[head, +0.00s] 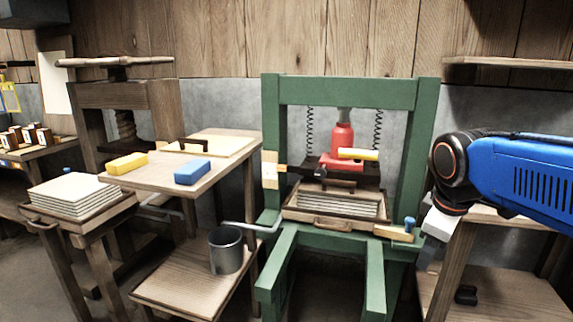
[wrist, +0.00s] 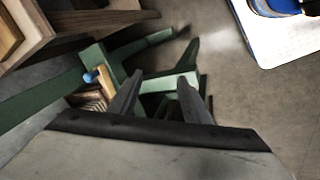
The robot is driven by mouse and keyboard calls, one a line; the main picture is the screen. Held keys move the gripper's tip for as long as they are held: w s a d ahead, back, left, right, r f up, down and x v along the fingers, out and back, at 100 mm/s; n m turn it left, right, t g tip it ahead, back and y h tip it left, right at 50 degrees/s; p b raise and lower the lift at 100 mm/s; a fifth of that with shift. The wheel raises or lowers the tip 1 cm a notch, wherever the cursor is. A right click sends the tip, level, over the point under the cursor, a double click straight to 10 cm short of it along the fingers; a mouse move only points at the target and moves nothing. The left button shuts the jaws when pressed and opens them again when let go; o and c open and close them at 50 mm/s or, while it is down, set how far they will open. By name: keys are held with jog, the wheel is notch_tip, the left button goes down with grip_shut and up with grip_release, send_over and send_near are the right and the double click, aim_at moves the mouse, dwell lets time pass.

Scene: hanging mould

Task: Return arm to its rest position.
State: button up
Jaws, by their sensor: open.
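My blue arm reaches in from the right edge in the head view, beside the green press frame (head: 273,140). My gripper (wrist: 157,88) shows in the wrist view with its two dark fingers apart and nothing between them. Behind the fingers, lower down, are green beams of the press and the concrete floor. In the head view the gripper's fingertips cannot be made out clearly. The press holds a red jack (head: 342,140) above a slatted mould tray (head: 338,203), which sits on the green frame.
A wooden table at left bears a yellow block (head: 127,163) and a blue block (head: 192,172). A metal bucket (head: 226,250) stands on a low shelf. A stack of pale sheets (head: 80,190) is at far left. Wooden shelving stands under my arm at right.

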jog(key=s+a+f+m+t+y, duration=0.1)
jog(key=s+a+f+m, duration=0.1)
jog(key=s+f+m, duration=0.7)
jog(key=s+f, duration=0.1)
jog(key=s, duration=0.2)
jog(key=shift+s, duration=0.4)
jog(key=shift+a+r, duration=0.1)
jog(key=shift+c, duration=0.5)
dwell(0.6)
